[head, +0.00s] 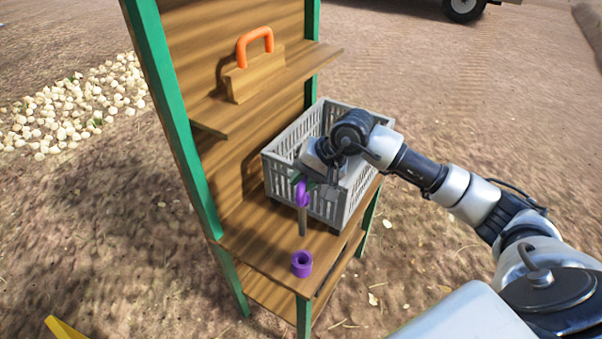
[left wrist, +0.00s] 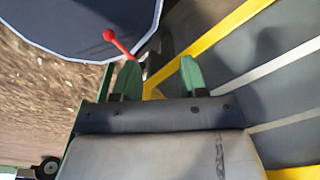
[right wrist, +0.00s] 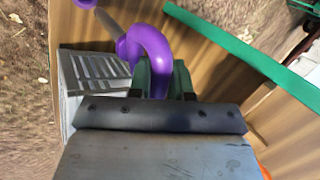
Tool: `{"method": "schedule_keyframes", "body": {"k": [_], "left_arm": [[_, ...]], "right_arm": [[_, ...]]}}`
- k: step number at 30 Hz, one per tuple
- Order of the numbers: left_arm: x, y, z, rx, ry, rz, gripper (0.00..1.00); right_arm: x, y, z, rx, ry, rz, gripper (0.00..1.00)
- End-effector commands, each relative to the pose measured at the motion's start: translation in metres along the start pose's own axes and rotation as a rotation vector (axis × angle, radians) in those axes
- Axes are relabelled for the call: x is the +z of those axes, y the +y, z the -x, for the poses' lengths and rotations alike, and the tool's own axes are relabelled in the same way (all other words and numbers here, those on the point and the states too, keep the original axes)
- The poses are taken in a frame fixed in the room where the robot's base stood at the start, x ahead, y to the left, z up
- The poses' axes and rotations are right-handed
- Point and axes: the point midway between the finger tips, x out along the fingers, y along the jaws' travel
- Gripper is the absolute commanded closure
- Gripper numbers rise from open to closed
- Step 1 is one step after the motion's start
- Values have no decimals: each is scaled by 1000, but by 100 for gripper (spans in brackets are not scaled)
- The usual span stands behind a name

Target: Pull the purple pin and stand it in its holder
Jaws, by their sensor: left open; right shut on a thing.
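The purple pin (head: 302,193) has a curved purple handle and a grey metal shaft that hangs down. My right gripper (head: 304,180) is shut on its handle and holds it in front of the grey crate, above the lower shelf. In the right wrist view the purple handle (right wrist: 150,58) is between the green fingers (right wrist: 161,78). The purple holder (head: 302,264), a short ring with a hole, stands on the front of the lower shelf, below the pin and apart from it. My left gripper (left wrist: 158,80) is open and empty; it is outside the head view.
A grey slatted crate (head: 285,160) stands on the wooden shelf (head: 258,235). An upper shelf holds a wooden block with an orange handle (head: 255,44). Green posts (head: 165,100) frame the unit. A red-knobbed lever (left wrist: 110,36) is near my left gripper.

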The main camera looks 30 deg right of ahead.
Motion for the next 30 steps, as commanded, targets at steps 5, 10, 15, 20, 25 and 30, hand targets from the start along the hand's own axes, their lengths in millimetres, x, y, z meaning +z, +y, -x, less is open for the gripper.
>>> {"method": "schedule_keyframes", "body": {"k": [5, 10, 15, 20, 25, 30], "left_arm": [[1, -7, -3, -8, -1, -2, 57], [1, -9, -6, -12, -1, 0, 57], [1, -10, -8, -12, -1, 1, 57], [2, -10, -10, -13, -1, 1, 57], [2, -10, -13, -13, -1, 1, 57], [2, -10, -16, -12, -1, 1, 57]], "right_arm": [[0, 6, -9, -2, 0, -1, 100], [0, 11, -17, -3, 1, -1, 100], [0, 17, -26, -2, 1, 1, 100], [0, 22, -33, -3, 0, 0, 100], [0, 27, -42, -3, 0, 0, 100], [0, 33, -50, -3, 1, 0, 100]]}}
